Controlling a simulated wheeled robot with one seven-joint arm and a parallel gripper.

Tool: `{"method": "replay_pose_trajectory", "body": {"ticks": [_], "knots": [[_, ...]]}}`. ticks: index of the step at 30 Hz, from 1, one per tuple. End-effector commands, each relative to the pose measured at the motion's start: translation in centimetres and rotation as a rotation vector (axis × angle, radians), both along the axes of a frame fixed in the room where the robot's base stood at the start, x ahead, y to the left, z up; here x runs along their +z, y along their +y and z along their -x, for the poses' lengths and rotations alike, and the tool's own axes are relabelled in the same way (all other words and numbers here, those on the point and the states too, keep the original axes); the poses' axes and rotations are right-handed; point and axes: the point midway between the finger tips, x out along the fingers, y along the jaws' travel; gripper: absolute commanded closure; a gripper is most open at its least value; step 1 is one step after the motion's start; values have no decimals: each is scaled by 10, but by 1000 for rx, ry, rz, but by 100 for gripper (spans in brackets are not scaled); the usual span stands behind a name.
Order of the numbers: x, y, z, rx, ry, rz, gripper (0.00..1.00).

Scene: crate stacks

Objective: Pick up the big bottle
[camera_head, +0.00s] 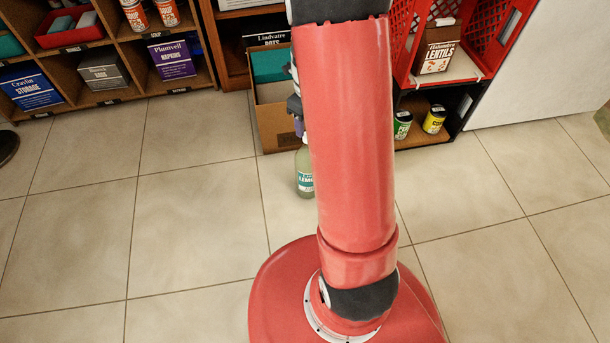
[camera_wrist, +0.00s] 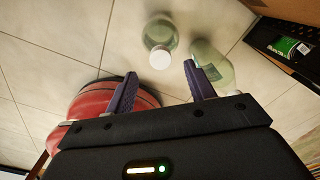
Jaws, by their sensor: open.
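Two pale green, clear bottles stand on the floor in the wrist view. One bottle (camera_wrist: 162,32) has a white cap and lies just beyond the gap between my fingertips. The other bottle (camera_wrist: 218,68) is at the right, partly hidden behind my right finger. I cannot tell for certain which is bigger. In the head view one labelled bottle (camera_head: 305,172) shows left of my arm, its right side covered; the other is not seen there. My gripper (camera_wrist: 160,69) is open, with nothing between its purple fingers. In the head view my arm hides most of it.
A cardboard box (camera_head: 274,128) stands behind the bottle. A black crate (camera_head: 419,148) holding a green can (camera_head: 402,125) and a yellow can (camera_head: 434,120) is to the right, under a red crate (camera_head: 480,73). Shelves (camera_head: 128,45) line the back left.

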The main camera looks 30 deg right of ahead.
Motion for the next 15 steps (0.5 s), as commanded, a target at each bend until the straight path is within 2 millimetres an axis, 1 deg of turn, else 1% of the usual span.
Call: {"method": "replay_pose_trajectory", "body": {"ticks": [1,3,8,12,15], "knots": [[-8,0,1,1,3,-1,46],[-15,0,1,1,3,-1,46],[-29,0,1,3,1,-1,46],[-51,0,0,4,2,-2,46],[-64,-1,0,4,3,-1,46]]}}
